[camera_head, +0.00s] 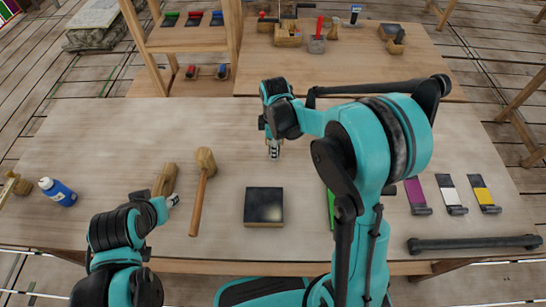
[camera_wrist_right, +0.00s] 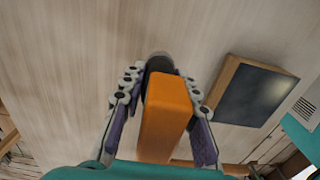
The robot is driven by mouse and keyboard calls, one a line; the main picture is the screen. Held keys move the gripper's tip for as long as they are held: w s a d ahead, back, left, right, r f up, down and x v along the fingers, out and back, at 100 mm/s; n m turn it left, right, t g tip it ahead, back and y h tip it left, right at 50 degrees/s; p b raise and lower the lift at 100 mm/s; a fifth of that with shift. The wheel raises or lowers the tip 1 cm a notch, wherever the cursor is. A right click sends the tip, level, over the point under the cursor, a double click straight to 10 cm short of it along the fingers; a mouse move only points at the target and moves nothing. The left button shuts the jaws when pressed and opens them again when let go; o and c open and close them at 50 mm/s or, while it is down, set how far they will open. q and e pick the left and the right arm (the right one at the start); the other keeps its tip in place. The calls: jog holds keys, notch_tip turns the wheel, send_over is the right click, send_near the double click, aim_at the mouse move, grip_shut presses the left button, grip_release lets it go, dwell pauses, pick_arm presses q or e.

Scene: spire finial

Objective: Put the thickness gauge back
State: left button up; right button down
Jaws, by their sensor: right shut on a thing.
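My right gripper (camera_head: 273,151) is over the middle of the workbench, behind the dark-topped block. In the right wrist view my right gripper (camera_wrist_right: 158,100) is shut on an orange bar (camera_wrist_right: 166,115), with a dark rounded part showing beyond it. The bar may be the thickness gauge; its markings do not show, and the gripper hides it in the head view. Magenta (camera_head: 414,193), white (camera_head: 450,193) and yellow (camera_head: 481,193) pieces with dark ends lie in a row at the right. A green piece (camera_head: 331,209) is partly behind my right arm. My left gripper (camera_head: 172,201) is low beside the mallet; its fingers are unclear.
The dark-topped block (camera_head: 264,205) lies at front centre; it also shows in the right wrist view (camera_wrist_right: 252,92). A wooden mallet (camera_head: 205,163) and blue bottle (camera_head: 60,192) are at left. A shelf (camera_head: 186,38) and a second table (camera_head: 430,68) stand behind. The bench's back middle is clear.

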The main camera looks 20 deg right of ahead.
jog(key=shift+w+a+f, duration=0.15)
jog(key=shift+f, duration=0.05)
jog(key=shift+f+b, duration=0.85)
jog(key=shift+f, duration=1.1)
jog(key=shift+f, duration=0.15)
jog(key=c, duration=1.1)
grip_release()
jog(key=shift+c, duration=0.2)
